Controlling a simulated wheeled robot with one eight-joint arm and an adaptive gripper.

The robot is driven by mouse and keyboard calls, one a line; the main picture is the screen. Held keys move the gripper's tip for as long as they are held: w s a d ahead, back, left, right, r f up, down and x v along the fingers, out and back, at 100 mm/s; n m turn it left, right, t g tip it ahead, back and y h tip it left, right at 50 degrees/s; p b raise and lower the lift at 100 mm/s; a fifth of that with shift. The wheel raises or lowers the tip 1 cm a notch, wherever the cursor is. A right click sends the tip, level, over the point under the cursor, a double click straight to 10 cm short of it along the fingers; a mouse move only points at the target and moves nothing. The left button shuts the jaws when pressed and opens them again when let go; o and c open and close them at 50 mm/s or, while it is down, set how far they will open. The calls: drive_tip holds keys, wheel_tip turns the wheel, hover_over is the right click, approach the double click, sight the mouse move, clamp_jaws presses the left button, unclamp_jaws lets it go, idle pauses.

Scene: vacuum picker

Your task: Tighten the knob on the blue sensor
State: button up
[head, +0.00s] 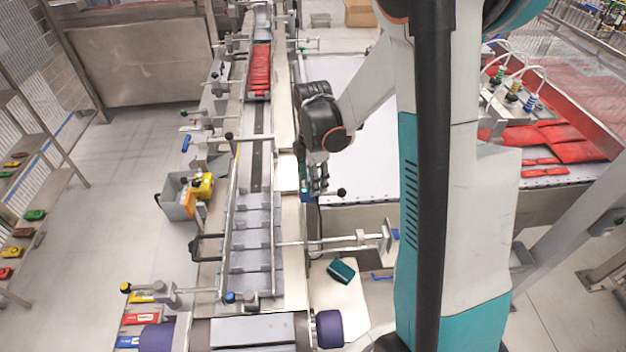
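A small blue part (305,195), which looks like the blue sensor, sits at the right side of the conveyor, just under my gripper. A round black knob (341,192) sticks out to its right on a short rod. My gripper (314,188) points down at the end of my arm and overlaps the blue part in the picture. The fingers are small and dark here. I cannot tell whether they touch the part or the knob, or whether they are open or shut.
The long conveyor (252,220) runs away from me, with red packs (260,70) at its far end. Rods and black knobs (229,136) line its left side. A grey bin (178,198) with yellow and orange items stands left. A teal box (341,270) lies front right.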

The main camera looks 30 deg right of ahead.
drive_tip(key=shift+f, duration=0.3)
drive_tip(key=c, duration=1.1)
drive_tip(key=shift+o, duration=0.2)
